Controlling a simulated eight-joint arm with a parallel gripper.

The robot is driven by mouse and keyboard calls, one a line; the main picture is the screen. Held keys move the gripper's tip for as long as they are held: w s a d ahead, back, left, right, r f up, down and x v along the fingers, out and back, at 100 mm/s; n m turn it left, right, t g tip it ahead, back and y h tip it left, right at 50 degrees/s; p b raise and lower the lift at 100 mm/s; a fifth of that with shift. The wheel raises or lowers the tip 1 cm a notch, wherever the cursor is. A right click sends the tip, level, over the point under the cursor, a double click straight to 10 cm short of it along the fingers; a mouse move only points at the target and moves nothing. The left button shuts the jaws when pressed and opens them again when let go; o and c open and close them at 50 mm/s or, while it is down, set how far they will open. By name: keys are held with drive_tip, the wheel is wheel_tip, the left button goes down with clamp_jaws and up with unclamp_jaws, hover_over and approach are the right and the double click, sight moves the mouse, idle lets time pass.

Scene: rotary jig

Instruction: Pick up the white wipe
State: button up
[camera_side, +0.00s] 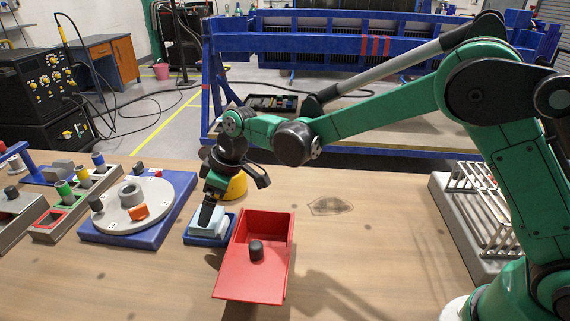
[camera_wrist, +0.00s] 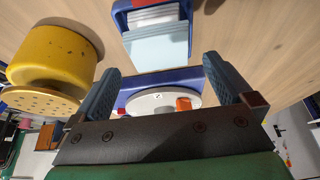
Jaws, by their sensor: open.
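The white wipe (camera_side: 221,218), a pale bluish-white stack, lies in a small blue tray (camera_side: 199,240) on the table. In the wrist view the wipe (camera_wrist: 158,48) shows a pale flat face and a whiter striped part, with the blue tray's rim (camera_wrist: 127,44) around it. My gripper (camera_side: 207,222) points down over the tray, one dark finger covering part of the wipe. In the wrist view my gripper (camera_wrist: 162,66) is open, its two blue-grey fingers wide apart and nothing between them. Whether a finger touches the wipe cannot be told.
A red box (camera_side: 232,285) with a black knob stands just in front of the tray. A yellow cylinder (camera_side: 237,187) is close behind my gripper. The rotary jig (camera_side: 115,213) lies to the left. A grey rack (camera_side: 461,235) stands right; the table between is clear.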

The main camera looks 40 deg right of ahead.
drive_tip(key=shift+x, duration=1.85)
drive_tip(key=c, duration=1)
wheel_tip(320, 180, up, 20)
drive_tip(key=shift+c, duration=0.2)
